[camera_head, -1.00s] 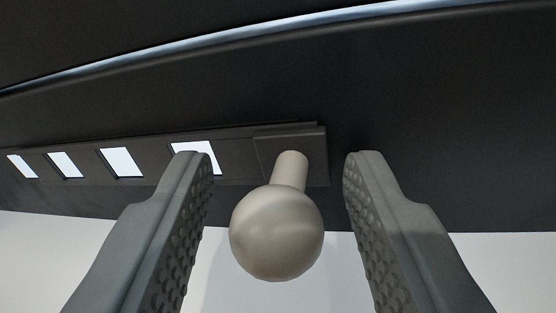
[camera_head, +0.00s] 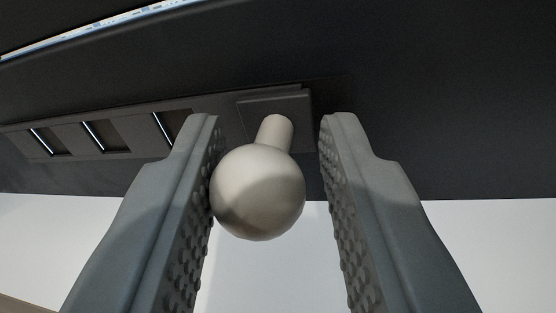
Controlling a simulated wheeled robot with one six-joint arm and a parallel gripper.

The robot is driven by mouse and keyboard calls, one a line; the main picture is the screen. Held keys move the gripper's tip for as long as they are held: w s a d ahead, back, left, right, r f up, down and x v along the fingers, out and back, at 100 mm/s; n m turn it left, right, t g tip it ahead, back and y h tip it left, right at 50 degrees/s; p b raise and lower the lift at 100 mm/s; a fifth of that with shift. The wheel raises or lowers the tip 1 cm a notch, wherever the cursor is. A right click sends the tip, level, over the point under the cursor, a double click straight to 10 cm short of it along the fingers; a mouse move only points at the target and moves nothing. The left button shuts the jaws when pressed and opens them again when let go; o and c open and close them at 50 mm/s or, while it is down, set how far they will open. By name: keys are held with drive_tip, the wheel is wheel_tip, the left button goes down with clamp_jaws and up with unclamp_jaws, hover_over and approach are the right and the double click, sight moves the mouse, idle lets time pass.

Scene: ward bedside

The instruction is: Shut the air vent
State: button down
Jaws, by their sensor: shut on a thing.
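A pale beige ball knob (camera_head: 258,195) on a short stem sticks out from a dark slider plate (camera_head: 300,103) on the vent. The air vent (camera_head: 60,135) is a dark strip running left from the plate. Its slots are mostly dark, with only thin bright slivers showing. My gripper (camera_head: 272,120) has one finger on each side of the knob and is shut on it. The left finger touches the ball. The right finger looks close to it, with a narrow gap in the picture. Part of the vent is hidden behind the left finger.
The vent sits in a dark panel (camera_head: 430,110) that fills the upper view. A bright glossy strip (camera_head: 110,27) crosses the top left. Below the panel is a plain white surface (camera_head: 480,240). A tan edge (camera_head: 20,305) shows at bottom left.

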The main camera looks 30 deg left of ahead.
drive_tip(key=shift+a, duration=0.2)
drive_tip(key=c, duration=1.5)
unclamp_jaws()
drive_tip(key=shift+o, duration=1.1)
drive_tip(key=shift+s+a, duration=0.1)
drive_tip(key=shift+a, duration=0.15)
drive_tip(key=v, duration=1.7)
drive_tip(key=shift+s, duration=0.2)
drive_tip(key=shift+d, duration=0.15)
